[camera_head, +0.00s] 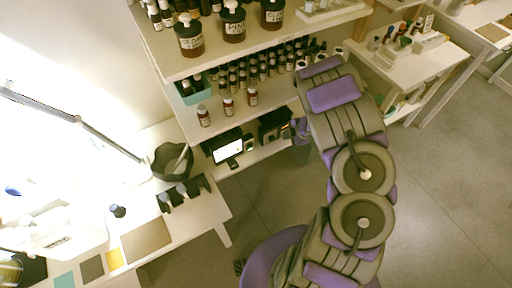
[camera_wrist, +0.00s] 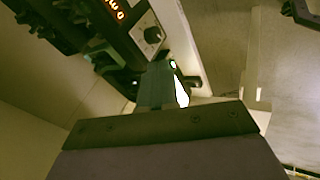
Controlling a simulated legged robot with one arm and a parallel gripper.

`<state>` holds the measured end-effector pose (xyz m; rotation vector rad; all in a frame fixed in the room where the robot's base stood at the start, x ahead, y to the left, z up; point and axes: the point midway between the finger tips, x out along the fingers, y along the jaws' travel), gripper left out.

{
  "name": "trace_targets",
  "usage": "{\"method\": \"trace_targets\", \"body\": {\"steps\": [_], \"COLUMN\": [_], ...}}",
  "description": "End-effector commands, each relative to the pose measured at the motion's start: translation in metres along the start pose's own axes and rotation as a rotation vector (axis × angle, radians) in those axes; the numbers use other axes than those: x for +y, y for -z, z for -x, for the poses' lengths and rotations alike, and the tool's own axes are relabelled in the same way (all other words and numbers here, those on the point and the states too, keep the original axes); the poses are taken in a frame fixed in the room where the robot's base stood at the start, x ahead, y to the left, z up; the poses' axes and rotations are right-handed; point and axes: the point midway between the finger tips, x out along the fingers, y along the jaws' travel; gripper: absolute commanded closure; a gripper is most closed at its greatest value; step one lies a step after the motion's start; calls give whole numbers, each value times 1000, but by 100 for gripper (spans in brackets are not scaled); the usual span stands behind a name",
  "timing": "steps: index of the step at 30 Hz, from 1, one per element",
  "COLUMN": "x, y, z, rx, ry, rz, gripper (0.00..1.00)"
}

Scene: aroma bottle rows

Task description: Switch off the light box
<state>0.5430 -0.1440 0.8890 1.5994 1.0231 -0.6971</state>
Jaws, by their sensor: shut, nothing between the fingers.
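A dark box with a bright white panel, which looks like the light box (camera_head: 229,149), stands on the lower shelf in the head view. In the head view the end of my arm reaches the right end of that shelf, and the fingers are hard to make out. The box's switch is not clear.
A second black device (camera_head: 273,125) stands right of the light box; the wrist view shows a device with orange digits and a knob (camera_wrist: 151,36). Bottles (camera_head: 228,107) crowd the shelf above. A white desk (camera_head: 190,221) with a dark mortar (camera_head: 171,161) is at left. Floor is open at right.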

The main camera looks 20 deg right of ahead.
Motion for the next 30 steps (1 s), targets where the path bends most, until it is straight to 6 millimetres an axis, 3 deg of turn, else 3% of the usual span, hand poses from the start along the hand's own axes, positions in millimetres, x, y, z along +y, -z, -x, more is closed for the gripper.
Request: {"method": "trace_targets", "body": {"steps": [3,9,23,30], "x": [-25,-46,-49,-51], "y": [22,45,50,57], "z": [-18,-29,-32,-56], "rx": [127,249,269,273], "ry": [33,53,57,58], "rz": [29,56,60,60], "gripper": [100,100,100,100]}}
